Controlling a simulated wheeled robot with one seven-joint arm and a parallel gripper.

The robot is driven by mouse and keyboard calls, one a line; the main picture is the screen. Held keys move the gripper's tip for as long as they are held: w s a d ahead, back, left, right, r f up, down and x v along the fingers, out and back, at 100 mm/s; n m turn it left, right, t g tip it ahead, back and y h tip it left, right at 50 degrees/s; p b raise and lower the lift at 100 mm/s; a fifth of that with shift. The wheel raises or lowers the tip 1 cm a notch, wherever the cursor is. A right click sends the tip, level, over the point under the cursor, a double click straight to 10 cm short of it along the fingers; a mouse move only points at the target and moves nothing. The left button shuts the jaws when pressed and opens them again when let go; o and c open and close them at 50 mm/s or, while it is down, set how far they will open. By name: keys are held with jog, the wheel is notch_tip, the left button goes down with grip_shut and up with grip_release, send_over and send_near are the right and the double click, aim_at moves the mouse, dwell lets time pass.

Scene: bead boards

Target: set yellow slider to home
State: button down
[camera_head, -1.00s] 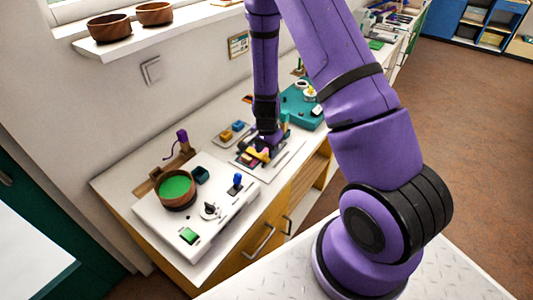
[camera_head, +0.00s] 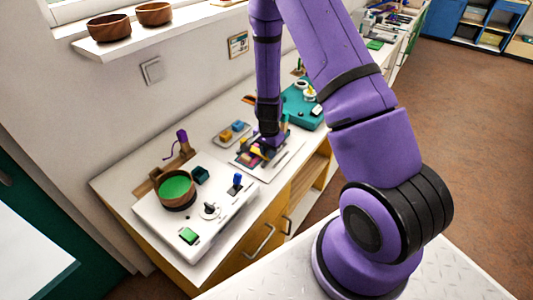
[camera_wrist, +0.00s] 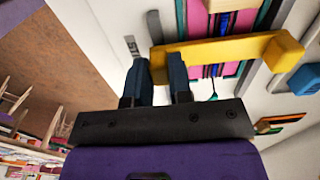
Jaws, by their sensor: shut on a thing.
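The yellow slider (camera_wrist: 225,49) is a flat bar with a block at its right end in the wrist view. It lies across a board with pink, teal and dark strips (camera_wrist: 197,18). My gripper (camera_wrist: 158,64) has its two dark blue fingers closed on the bar's left end. In the head view my gripper (camera_head: 268,141) points down at the board, and it hides much of the slider there.
A blue block (camera_wrist: 304,80) is near the slider's right end. In the head view, a white panel (camera_head: 165,222) with a green-filled bowl (camera_head: 176,189), a blue knob (camera_head: 237,180) and a green button (camera_head: 189,235) stands nearer. A teal board (camera_head: 300,112) lies beyond.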

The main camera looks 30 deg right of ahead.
jog(key=d, duration=0.1)
jog(key=w+d, duration=0.1)
jog(key=d, duration=0.1)
jog(key=w+d, duration=0.1)
jog(key=d, duration=0.1)
jog(key=shift+w+d, duration=0.1)
jog(key=c, duration=1)
grip_release()
notch_tip(320, 180, up, 11)
jog(key=shift+f, duration=0.1)
jog(key=shift+c, duration=0.4)
